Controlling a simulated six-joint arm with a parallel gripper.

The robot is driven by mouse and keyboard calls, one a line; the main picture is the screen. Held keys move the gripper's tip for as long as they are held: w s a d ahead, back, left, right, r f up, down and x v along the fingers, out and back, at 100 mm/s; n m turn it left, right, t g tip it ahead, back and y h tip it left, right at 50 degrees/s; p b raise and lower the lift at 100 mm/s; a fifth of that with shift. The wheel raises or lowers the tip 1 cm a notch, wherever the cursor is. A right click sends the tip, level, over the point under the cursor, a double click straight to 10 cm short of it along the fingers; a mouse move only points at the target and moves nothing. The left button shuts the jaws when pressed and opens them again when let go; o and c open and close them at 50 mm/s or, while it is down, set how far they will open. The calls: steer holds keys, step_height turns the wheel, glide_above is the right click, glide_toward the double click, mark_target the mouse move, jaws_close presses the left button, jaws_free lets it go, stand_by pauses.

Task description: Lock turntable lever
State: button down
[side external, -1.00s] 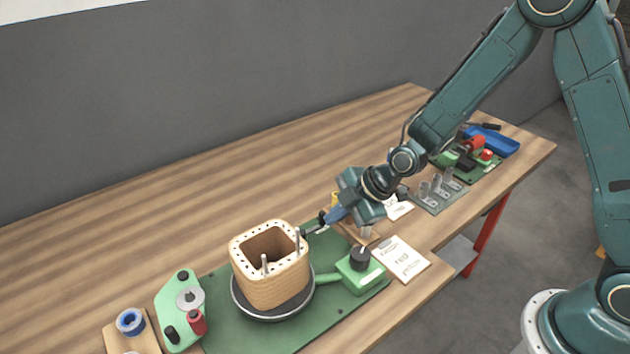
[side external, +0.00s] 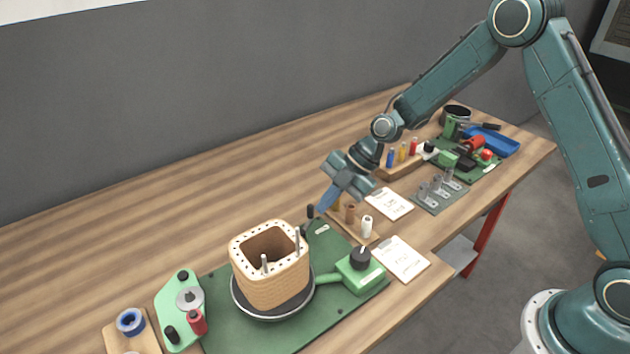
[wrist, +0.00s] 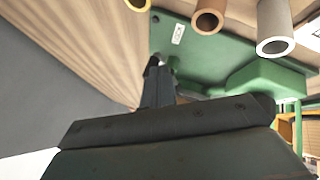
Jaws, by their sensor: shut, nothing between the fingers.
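The turntable (side external: 236,296) is a dark round plate on a green baseboard (side external: 338,240), carrying a wooden coil former (side external: 270,283) with pins. A small black-handled lever (side external: 310,211) stands at the board's back edge, near a white label. In the wrist view the dark lever tip (wrist: 153,61) shows just beyond my fingers and is partly hidden by them. My gripper (side external: 322,207) is shut and empty, pointing down close to the right of the lever; I cannot tell whether it touches. My gripper also fills the lower wrist view (wrist: 158,78).
A green block with a black knob (side external: 360,258) sits right of the turntable. A wooden rack with spools (side external: 367,227) stands close to the right of my gripper. Paper cards (side external: 390,204) lie beyond. The table left of the lever is clear.

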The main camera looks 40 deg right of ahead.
stand_by(0.7)
steer(key=shift+s+d, duration=0.5)
steer(key=shift+s, duration=0.15)
steer(key=shift+s+d, duration=0.6)
steer(key=shift+s, duration=0.3)
steer(key=v, duration=1)
steer(key=shift+w, duration=0.15)
steer(key=shift+r, duration=0.1)
steer(key=s+d+r+m+t+h, duration=0.1)
steer(key=s+r+m+h, duration=0.1)
steer(key=s+r+m, duration=0.3)
steer(key=s+d+r+m+t+h, duration=0.1)
steer(key=s+r+m, duration=0.4)
steer(key=s+m, duration=0.5)
steer(key=s+d+r+m+t+h, duration=0.1)
steer(key=s+r+m+h, duration=0.3)
steer(key=s+m, duration=0.3)
steer(key=s+r, duration=0.1)
steer(key=s, duration=0.3)
steer(key=shift+s+d+m, duration=0.25)
steer(key=shift+m, duration=0.15)
